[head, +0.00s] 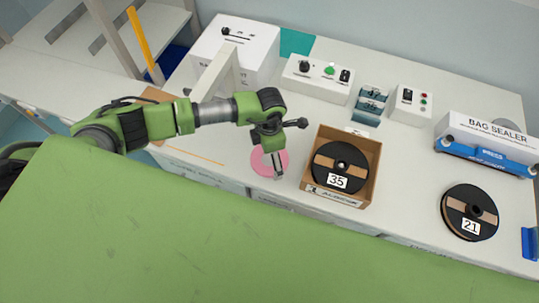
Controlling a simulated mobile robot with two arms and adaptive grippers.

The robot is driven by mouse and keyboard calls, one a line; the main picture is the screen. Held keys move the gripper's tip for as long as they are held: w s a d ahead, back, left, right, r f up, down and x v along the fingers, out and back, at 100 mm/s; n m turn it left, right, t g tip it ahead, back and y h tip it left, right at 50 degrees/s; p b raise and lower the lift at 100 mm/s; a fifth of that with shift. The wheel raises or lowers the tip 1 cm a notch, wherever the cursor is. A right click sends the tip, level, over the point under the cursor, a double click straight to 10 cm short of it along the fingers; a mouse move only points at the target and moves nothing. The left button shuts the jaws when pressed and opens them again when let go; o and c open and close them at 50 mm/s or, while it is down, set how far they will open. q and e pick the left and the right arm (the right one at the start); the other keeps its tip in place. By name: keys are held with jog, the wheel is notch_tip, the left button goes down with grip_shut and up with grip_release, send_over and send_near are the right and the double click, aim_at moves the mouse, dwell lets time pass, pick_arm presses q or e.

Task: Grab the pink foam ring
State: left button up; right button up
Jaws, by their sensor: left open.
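The pink foam ring (258,163) lies flat on the white table, left of the cardboard box. My left gripper (278,172) is over the ring, pointing down, and it is open. It hides part of the ring's middle and right side. I cannot tell whether the fingers touch the ring. My right gripper is not in view.
A cardboard box (368,146) holding a black spool marked 35 (340,165) stands just right of the gripper. A spool marked 21 (470,212) and a bag sealer (487,136) are at the right. Control boxes (318,79) stand behind.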

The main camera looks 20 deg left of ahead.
pick_arm(q)
jog(key=shift+f, duration=0.35)
jog(key=c, duration=0.7)
